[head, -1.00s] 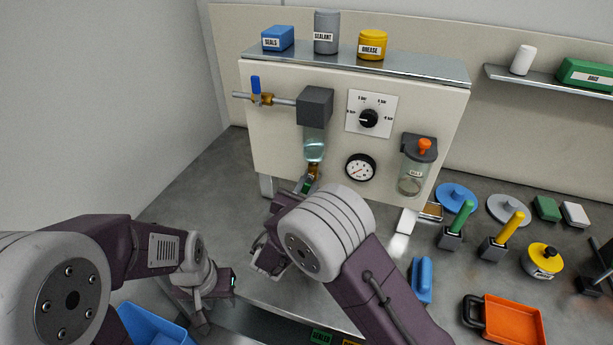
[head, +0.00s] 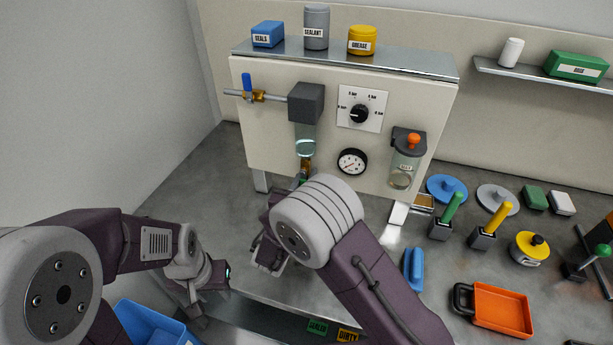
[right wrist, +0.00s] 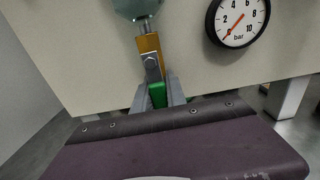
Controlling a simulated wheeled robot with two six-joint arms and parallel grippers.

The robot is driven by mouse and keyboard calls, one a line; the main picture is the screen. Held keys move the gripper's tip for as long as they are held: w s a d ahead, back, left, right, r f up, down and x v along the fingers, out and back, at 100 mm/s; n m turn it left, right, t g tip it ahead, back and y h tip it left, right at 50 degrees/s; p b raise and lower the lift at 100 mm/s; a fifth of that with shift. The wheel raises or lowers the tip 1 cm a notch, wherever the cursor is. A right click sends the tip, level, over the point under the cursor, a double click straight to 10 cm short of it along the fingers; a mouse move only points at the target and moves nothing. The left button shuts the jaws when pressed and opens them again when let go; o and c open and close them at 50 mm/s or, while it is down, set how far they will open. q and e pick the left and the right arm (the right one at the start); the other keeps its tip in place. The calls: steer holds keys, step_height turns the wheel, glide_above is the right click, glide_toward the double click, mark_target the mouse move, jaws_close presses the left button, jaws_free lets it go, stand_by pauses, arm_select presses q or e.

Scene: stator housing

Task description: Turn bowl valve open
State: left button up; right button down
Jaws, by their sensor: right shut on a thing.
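The bowl valve is a brass fitting (head: 306,164) with a green handle under the clear bowl (head: 305,146) on the panel. In the right wrist view the brass valve (right wrist: 150,50) is just below the bowl (right wrist: 137,8), and the green handle (right wrist: 157,95) points down and slightly right. My right gripper (right wrist: 157,96) is shut on the green handle, with one grey finger on each side. In the head view my right arm hides most of that gripper. My left gripper (head: 226,272) hangs low at the left, away from the panel; its jaws are unclear.
The gauge (head: 352,162) is right of the valve. A black knob (head: 359,114), a second bowl unit (head: 405,158) and a blue-handled valve (head: 248,88) are on the panel. A blue bin (head: 150,325) is at lower left. Tools and an orange tray (head: 502,310) lie at right.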

steer(key=c, duration=1.4)
jaws_free()
steer(key=shift+f, duration=0.15)
steer(key=shift+o, duration=0.2)
steer(key=shift+s, duration=0.1)
steer(key=b+v, duration=0.1)
steer(key=v, duration=0.8)
